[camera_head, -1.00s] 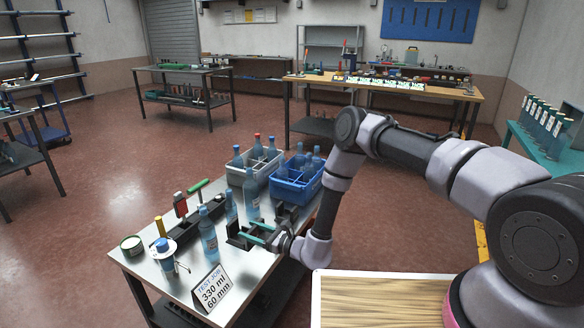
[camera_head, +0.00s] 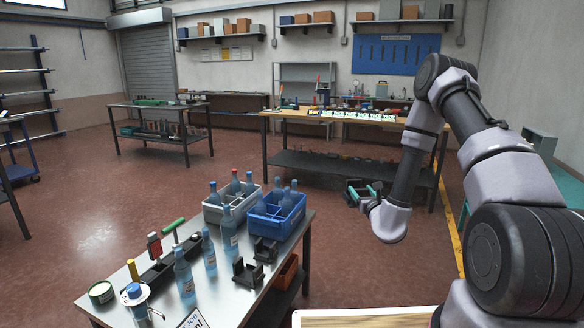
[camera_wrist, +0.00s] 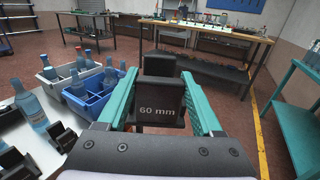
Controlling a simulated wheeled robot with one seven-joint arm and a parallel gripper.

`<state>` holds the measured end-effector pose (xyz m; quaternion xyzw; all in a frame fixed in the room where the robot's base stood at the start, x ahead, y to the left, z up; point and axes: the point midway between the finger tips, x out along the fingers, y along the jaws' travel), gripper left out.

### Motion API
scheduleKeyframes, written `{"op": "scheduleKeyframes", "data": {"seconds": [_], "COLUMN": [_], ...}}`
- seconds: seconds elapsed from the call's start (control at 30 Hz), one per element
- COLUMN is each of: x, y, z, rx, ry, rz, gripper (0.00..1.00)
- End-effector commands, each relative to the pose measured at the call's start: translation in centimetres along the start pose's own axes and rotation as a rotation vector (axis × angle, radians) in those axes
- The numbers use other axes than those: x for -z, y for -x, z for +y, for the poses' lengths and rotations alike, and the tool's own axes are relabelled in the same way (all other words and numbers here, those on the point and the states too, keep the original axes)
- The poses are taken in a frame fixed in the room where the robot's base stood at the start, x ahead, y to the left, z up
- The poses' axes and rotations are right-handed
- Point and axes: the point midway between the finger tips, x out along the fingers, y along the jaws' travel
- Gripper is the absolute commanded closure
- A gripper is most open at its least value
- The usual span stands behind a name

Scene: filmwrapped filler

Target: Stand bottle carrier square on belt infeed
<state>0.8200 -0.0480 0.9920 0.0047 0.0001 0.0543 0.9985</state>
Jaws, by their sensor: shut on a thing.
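My gripper (camera_head: 362,191) is in the air right of the steel table, with its teal fingers shut on a black block marked "60 mm" (camera_wrist: 160,100) in the wrist view. A blue bottle carrier (camera_head: 270,226) with several bottles stands on the table's right side, and it also shows in the wrist view (camera_wrist: 98,107). A grey bottle carrier (camera_head: 213,213) with bottles stands behind and left of it. My gripper is apart from both carriers. I cannot make out a belt infeed.
Loose blue bottles (camera_head: 184,275), a black tray (camera_head: 165,268) and black blocks (camera_head: 247,272) are on the steel table. A wooden bench (camera_head: 340,116) stands behind. A teal table (camera_wrist: 295,125) is at the right in the wrist view. Red floor is clear between.

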Motion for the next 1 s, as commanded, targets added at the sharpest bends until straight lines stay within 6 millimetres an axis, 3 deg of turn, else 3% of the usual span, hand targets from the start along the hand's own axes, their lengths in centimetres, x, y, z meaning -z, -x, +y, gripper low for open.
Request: {"op": "scheduleKeyframes", "data": {"seconds": [0.1, 0.2, 0.5, 1.0], "x": [-1.3, -1.9, -4.4, -4.5], "y": [0.9, 1.7, 6.6, 6.6], "z": [-3.0, -4.1, -3.9, -3.9], "rx": [0.070, 0.099, 0.109, 0.109], "ry": [0.006, 0.008, 0.011, 0.009], "rz": [-0.001, -0.001, 0.001, -0.001], "gripper": [0.97, 0.97, 0.97, 0.97]}}
